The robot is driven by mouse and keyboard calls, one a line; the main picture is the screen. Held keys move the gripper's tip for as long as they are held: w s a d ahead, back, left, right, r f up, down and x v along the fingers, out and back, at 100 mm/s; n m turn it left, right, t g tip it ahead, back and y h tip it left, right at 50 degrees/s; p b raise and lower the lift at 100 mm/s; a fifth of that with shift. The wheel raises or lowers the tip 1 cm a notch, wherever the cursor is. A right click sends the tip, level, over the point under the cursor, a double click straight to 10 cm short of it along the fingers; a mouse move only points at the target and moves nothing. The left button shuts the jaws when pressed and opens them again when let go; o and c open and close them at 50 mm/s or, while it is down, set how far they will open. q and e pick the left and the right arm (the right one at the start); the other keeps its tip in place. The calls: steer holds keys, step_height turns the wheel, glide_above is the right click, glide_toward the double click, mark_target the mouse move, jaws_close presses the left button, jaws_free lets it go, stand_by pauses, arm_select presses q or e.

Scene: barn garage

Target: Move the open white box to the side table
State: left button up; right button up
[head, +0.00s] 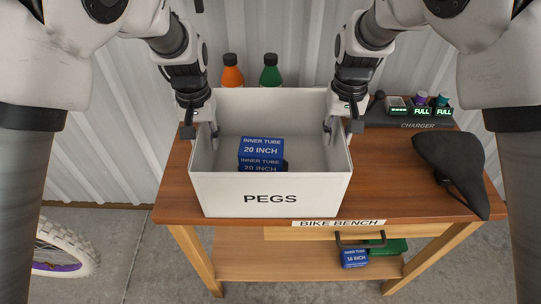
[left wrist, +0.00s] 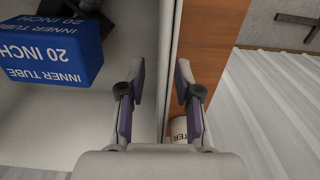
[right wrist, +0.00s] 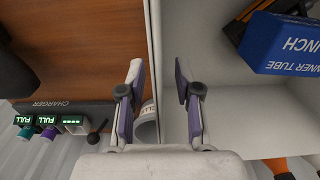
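The open white box (head: 271,197), labelled PEGS, stands upright on the wooden bench (head: 390,180). Inside it lie a blue inner tube carton (head: 261,148) marked 20 INCH and something dark beside it. My left gripper (head: 201,130) is at the box's left wall, pointing down. In the left wrist view its fingers (left wrist: 160,85) are apart, one on each side of the wall rim. My right gripper (head: 342,128) is at the right wall. In the right wrist view its fingers (right wrist: 159,80) are also apart around the rim. A side table is not identifiable.
Orange (head: 232,75) and green (head: 270,74) bottles stand behind the box. A charger (head: 415,114) and a black saddle (head: 452,165) occupy the bench's right side. A small blue carton (head: 354,258) lies on the lower shelf. A bicycle wheel (head: 75,245) is at lower left.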

mark_target(201, 124)
arm_select(q)
jaws_close()
arm_select(e)
jaws_close()
arm_select(q)
steer(key=shift+r, duration=0.1)
arm_select(e)
steer(key=shift+r, duration=0.15)
